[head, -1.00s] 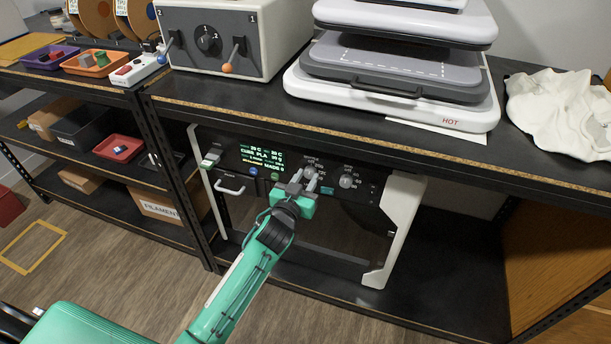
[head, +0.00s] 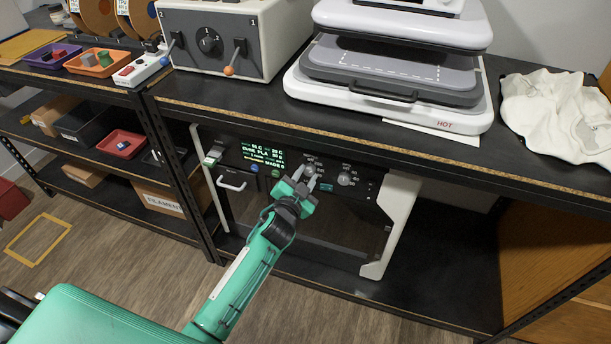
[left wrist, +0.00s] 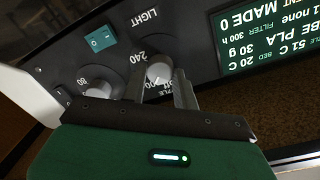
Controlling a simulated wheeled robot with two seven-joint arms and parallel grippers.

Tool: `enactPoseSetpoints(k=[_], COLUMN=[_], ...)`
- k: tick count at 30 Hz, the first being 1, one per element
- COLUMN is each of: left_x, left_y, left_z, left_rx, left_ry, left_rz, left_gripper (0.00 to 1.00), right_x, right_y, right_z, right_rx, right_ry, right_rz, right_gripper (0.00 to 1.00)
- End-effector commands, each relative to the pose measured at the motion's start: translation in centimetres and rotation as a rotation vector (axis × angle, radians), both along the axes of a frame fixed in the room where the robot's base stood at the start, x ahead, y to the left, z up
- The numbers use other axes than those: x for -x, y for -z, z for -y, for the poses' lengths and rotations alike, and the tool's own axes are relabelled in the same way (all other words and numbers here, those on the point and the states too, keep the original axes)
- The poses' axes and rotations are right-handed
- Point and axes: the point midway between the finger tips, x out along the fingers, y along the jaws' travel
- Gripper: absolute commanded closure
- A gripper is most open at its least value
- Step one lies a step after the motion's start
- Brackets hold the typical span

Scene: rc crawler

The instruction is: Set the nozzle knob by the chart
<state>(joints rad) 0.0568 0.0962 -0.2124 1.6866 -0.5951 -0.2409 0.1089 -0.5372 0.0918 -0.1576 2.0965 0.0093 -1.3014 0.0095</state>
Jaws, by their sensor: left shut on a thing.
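The nozzle knob (left wrist: 160,73), a pale round knob with a dial marked 240 beside it, shows in the left wrist view between my left gripper's two fingers (left wrist: 165,90). The fingers are shut on its sides. In the head view my left gripper (head: 304,180) is at the panel under the bench and partly hides this knob. The lit display (head: 262,154) is left of it and reads PLA; it also shows in the left wrist view (left wrist: 262,40). A second knob (head: 346,178) is to the right. My right gripper is out of view.
The black bench top (head: 240,102) overhangs the panel. A white heat press (head: 390,75) and a grey control box (head: 215,40) stand on it. A white sheet (head: 415,125) lies under the press, its text unreadable. A teal LIGHT switch (left wrist: 100,40) is near the knobs.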

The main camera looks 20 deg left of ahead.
Motion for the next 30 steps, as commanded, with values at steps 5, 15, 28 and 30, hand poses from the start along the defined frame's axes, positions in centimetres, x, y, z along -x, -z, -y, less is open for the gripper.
enactPoseSetpoints(k=[5,15,28,30], left_x=[0.0,0.0,0.8,1.7], left_y=[0.0,0.0,0.0,0.0], left_z=[0.1,0.0,0.0,-0.1], left_rx=[-0.005,-0.004,-0.004,-0.004], left_ry=[0.001,0.001,0.000,0.000], left_rz=[0.000,0.000,-0.001,-0.001], left_gripper=[0.93,0.49,0.49,0.49], right_x=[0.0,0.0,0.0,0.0], right_y=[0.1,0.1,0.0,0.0], right_z=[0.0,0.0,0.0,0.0], right_rx=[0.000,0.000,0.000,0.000], right_ry=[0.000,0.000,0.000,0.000], right_rz=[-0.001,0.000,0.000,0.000], right_gripper=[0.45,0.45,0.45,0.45])
